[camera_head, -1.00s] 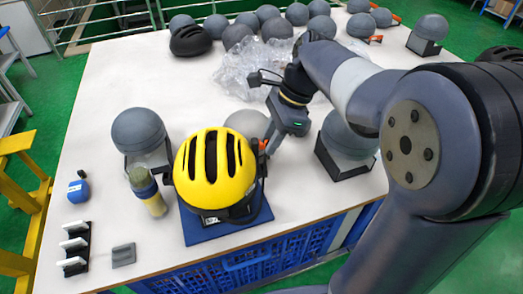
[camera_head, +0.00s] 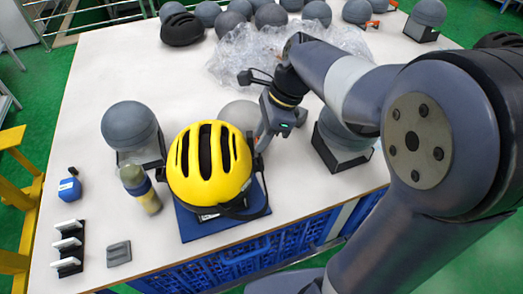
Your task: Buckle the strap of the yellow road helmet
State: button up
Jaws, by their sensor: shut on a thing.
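The yellow road helmet (camera_head: 181,176) with black vents sits on a blue base (camera_head: 197,230) near the table's front edge. Its black strap (camera_head: 246,213) hangs at the lower right of the helmet and loops out over the base. My gripper (camera_head: 262,143) is at the helmet's right side, reaching down from the upper right. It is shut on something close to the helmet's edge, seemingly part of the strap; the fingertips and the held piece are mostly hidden. I cannot see whether the buckle halves are joined.
Grey head forms stand left (camera_head: 130,126), behind (camera_head: 240,113) and right (camera_head: 342,135) of the helmet. A capped bottle (camera_head: 141,187) stands close on its left. Clear plastic wrap (camera_head: 240,62) and a black helmet (camera_head: 182,29) lie behind. The table's middle left is clear.

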aim_at(262, 163)
jog(key=shift+f+p, duration=0.35)
jog(key=shift+f, duration=1.95)
jog(key=shift+f, duration=0.1)
jog(key=shift+f, duration=0.15)
jog(key=o, duration=0.8)
jog(key=shift+c, duration=0.2)
jog(key=shift+b, duration=0.65)
jog(key=v, duration=1.1)
jog(key=shift+w+p, duration=0.25)
jog(key=shift+p, duration=0.15)
